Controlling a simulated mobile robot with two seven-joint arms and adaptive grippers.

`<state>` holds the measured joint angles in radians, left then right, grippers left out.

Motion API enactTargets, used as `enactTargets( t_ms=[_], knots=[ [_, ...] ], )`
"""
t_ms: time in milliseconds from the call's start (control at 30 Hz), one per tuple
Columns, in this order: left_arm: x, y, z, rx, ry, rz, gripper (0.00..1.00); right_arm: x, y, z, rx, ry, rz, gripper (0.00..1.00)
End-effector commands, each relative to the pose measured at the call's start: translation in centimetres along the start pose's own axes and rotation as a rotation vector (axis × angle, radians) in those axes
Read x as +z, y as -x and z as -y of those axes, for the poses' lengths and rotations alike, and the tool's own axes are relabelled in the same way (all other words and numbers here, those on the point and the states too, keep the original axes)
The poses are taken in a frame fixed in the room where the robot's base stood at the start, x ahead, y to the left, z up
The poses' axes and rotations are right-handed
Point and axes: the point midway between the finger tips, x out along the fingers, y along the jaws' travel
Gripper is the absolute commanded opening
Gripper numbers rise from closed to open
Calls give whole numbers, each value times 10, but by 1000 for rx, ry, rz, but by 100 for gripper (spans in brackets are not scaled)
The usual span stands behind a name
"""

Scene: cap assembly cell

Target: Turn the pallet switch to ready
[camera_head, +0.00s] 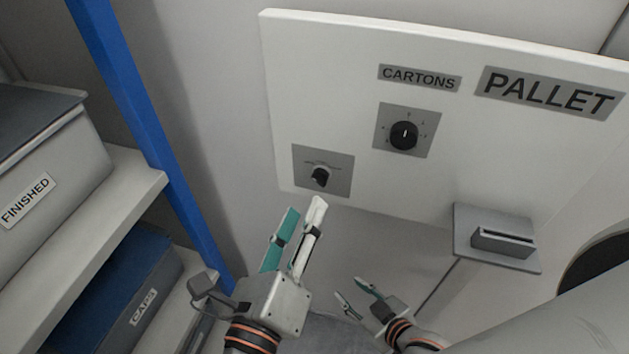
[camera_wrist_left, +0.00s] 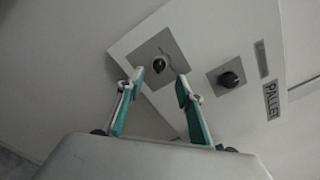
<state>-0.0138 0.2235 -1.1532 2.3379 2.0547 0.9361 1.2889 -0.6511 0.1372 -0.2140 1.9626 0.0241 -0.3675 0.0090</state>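The pallet panel (camera_head: 340,80) is a white board on the wall, labelled PALLET. At its lower left a small black switch knob (camera_head: 320,176) sits on a grey plate. My left gripper (camera_head: 305,205) is just below this knob in the head view, apart from it. In the left wrist view the knob (camera_wrist_left: 159,65) shows between and beyond the fingertips of my left gripper (camera_wrist_left: 158,77), which are open and empty. The knob's fine markings are too small to read. My right gripper (camera_head: 352,291) is lower down, its fingers apart and empty, away from the panel.
A black CARTONS dial (camera_head: 404,135) sits up and right of the switch; it also shows in the left wrist view (camera_wrist_left: 229,79). A blue post (camera_head: 140,110) and shelves with a FINISHED box (camera_head: 50,165) and a CAPS box (camera_head: 125,300) stand left.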

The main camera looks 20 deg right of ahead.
Motion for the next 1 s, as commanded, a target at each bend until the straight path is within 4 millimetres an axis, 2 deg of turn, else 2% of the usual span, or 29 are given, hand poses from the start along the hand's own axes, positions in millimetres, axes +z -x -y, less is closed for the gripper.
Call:
enactTargets(
  t_ms=[300, 500, 867, 1000],
  knots=[
    [2, -47, 1, 0, -2, 2, 36, -6, 4, -1, 0, 0, 2, 36],
    [1, -68, 0, 1, -2, 2, 36, -9, 6, -2, 1, 1, 1, 36],
    [1, -74, -1, 1, -2, 2, 36, -12, 6, -4, 3, 3, -5, 36],
    [1, -74, -1, 1, -2, 2, 3, -13, 6, -4, 3, 4, -5, 36]
  ],
)
